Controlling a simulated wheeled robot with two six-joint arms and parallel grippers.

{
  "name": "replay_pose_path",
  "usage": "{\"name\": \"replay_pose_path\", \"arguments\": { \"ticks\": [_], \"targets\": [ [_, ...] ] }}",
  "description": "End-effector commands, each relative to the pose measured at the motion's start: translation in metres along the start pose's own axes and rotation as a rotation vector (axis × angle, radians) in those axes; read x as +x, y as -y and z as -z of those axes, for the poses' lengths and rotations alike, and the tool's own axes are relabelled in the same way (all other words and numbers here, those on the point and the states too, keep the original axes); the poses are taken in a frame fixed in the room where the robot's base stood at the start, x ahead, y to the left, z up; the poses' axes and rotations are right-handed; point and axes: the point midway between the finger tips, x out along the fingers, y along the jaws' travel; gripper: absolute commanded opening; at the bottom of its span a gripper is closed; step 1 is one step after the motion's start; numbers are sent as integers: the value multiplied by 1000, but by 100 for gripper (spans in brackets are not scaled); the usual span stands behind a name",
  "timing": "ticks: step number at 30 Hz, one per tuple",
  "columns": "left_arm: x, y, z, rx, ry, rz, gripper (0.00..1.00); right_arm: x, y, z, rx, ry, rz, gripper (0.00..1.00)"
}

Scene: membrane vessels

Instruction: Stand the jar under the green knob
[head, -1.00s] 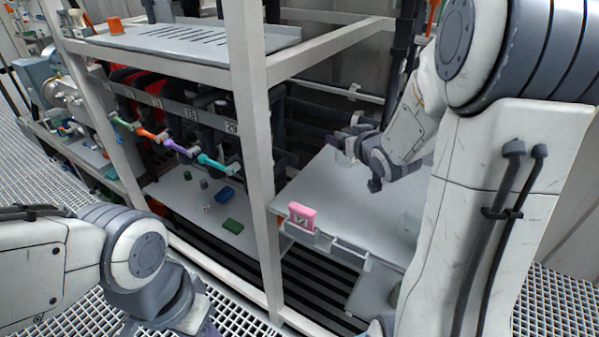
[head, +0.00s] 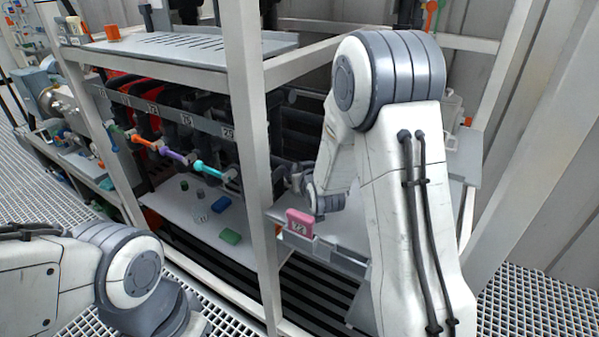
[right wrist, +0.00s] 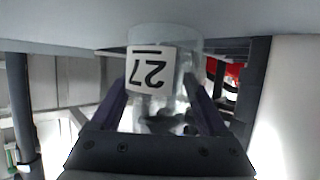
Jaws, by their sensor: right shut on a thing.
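A clear jar (right wrist: 165,117) with a white label reading 27 (right wrist: 150,70) is between the dark fingers of my right gripper (right wrist: 165,92), shut on it. The label shows upside down in the right wrist view. In the head view the right gripper (head: 297,178) is beside the frame post, partly hidden by its own wrist; I cannot make out the jar there. The green knob (head: 117,131) is at the left end of a row, followed by orange, purple and cyan knobs (head: 207,170). My left arm is at the lower left, its fingers out of view.
A white frame post (head: 252,150) stands between the right gripper and the knobs. The shelf (head: 176,208) below the knobs holds small dark caps, a clear piece, a blue block (head: 221,204) and a green block (head: 230,236). A pink block (head: 299,222) is near the right gripper.

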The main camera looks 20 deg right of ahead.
Motion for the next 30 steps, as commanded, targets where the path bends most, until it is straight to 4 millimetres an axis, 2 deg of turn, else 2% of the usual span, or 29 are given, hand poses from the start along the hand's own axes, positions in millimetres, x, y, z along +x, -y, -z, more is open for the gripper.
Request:
{"name": "replay_pose_path", "arguments": {
  "ticks": [10,11,12,23,26,30],
  "targets": [
    [5,0,0,0,0,0,45,2,0,-4,0,-1,0,22],
    [4,0,0,0,0,0,45,1,0,-3,0,-1,0,85],
    [3,0,0,0,0,0,45,1,0,-2,0,-1,0,100],
    [-3,0,0,0,0,0,45,-2,0,3,0,-1,0,100],
    [-1,0,0,0,0,0,45,-17,0,2,0,-1,0,100],
    [-1,0,0,0,0,0,45,-49,0,3,0,-3,0,100]
  ]
}}
